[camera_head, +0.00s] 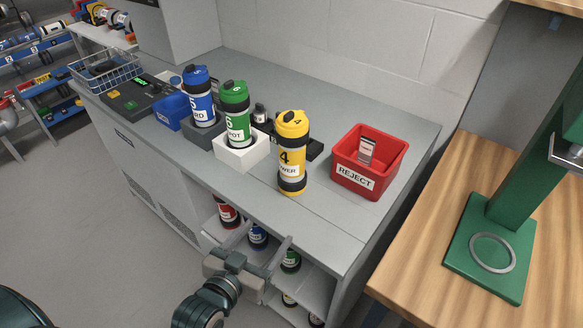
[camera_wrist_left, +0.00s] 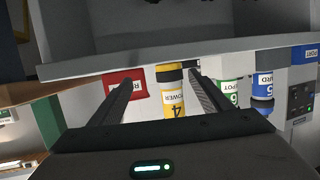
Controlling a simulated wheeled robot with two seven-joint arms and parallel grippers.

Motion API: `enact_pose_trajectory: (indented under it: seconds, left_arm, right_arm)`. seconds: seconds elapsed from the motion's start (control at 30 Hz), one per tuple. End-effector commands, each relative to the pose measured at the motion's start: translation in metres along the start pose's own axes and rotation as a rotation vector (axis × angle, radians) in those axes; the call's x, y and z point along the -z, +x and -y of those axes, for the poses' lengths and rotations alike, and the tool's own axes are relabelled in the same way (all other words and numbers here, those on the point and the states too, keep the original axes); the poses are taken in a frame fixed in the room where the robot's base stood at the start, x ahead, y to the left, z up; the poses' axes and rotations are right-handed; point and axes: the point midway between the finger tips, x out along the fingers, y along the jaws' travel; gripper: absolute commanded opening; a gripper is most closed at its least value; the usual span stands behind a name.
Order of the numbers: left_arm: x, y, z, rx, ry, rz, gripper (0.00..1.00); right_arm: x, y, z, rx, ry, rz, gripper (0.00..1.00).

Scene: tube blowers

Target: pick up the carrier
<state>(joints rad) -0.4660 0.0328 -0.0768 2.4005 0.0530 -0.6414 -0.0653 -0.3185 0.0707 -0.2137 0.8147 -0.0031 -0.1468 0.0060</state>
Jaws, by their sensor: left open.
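Three capped carriers stand upright on the grey counter. The yellow carrier (camera_head: 291,160), marked 4, stands near the front edge; the green carrier (camera_head: 236,112) is on a white block (camera_head: 241,152); the blue carrier (camera_head: 200,100) is on a dark grey block (camera_head: 203,133). My left gripper (camera_head: 264,238) is open and empty, in front of the counter and lower than its top. In the left wrist view, which is upside down, the yellow carrier (camera_wrist_left: 171,100) appears between the open fingers, beyond them, with a gap. My right gripper is not in view.
A red REJECT bin (camera_head: 369,162) holding a small item stands right of the yellow carrier. More carriers sit on a shelf (camera_head: 315,287) under the counter, near my gripper. A green stand (camera_head: 487,247) is on the wooden table at right. A blue bin (camera_head: 171,111) stands left.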

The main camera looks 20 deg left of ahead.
Motion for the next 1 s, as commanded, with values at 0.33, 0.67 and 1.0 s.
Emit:
enact_pose_trajectory:
  seconds: [0.33, 0.67, 1.0]
  left_arm:
    - [0.050, 0.005, 0.006, 0.025, -0.010, -0.212, 0.72]
    - [0.066, 0.004, 0.008, 0.033, -0.013, -0.280, 0.72]
    - [0.069, 0.012, 0.008, 0.033, -0.013, -0.278, 0.72]
  right_arm:
    - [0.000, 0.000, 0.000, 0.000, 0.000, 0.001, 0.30]
    - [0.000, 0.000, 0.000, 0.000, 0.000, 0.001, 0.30]
    - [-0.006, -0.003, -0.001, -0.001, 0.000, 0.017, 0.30]
